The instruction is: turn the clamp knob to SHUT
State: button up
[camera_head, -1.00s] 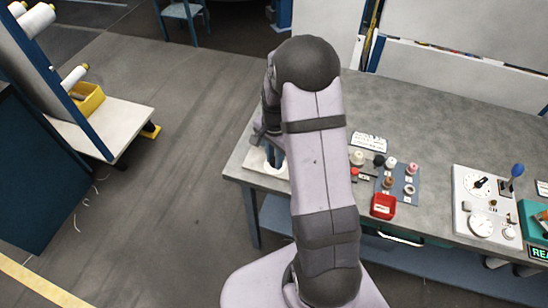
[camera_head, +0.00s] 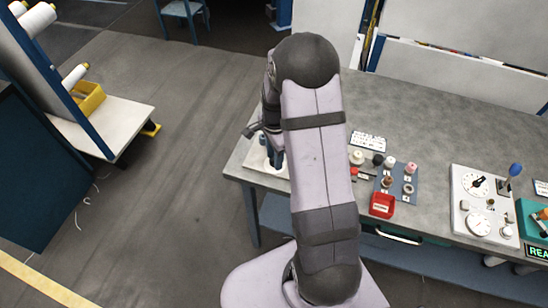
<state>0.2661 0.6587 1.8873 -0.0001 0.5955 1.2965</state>
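My gripper (camera_head: 270,148) is at the table's left end, low over a white plate (camera_head: 255,163). The arm hides much of it, and its fingertips are too small and dark to tell open from shut. A small blue part shows beside the gripper, and I cannot tell whether they touch. A white panel (camera_head: 462,218) at the right of the table carries a dial with a black pointer knob (camera_head: 480,183), a second round dial (camera_head: 479,224) and a blue-topped lever (camera_head: 515,170). No label lets me tell which part is the clamp knob.
A teal box (camera_head: 533,218) stands at the far right. The table's back is clear.

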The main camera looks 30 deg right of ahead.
notch_tip(320, 180, up, 6)
jog(key=p, duration=0.4)
jog(key=shift+r+p, duration=0.2)
jog(key=shift+p, duration=0.15)
jog(key=n, duration=0.4)
jog(key=shift+s+n, duration=0.2)
jog(key=shift+n, duration=0.1)
jog(key=s+a+n+g+b, duration=0.1)
jog(key=s+a+n+g, duration=0.3)
jog(key=s+n, duration=0.95)
jog(key=s+a+r+t+b, duration=0.3)
jog(key=a+t+b, duration=0.1)
jog(key=a+b, duration=0.1)
jog(key=shift+s+a+r+b, duration=0.15)
jog(key=shift+s+a+b, duration=0.2)
jog(key=shift+a, duration=0.5)
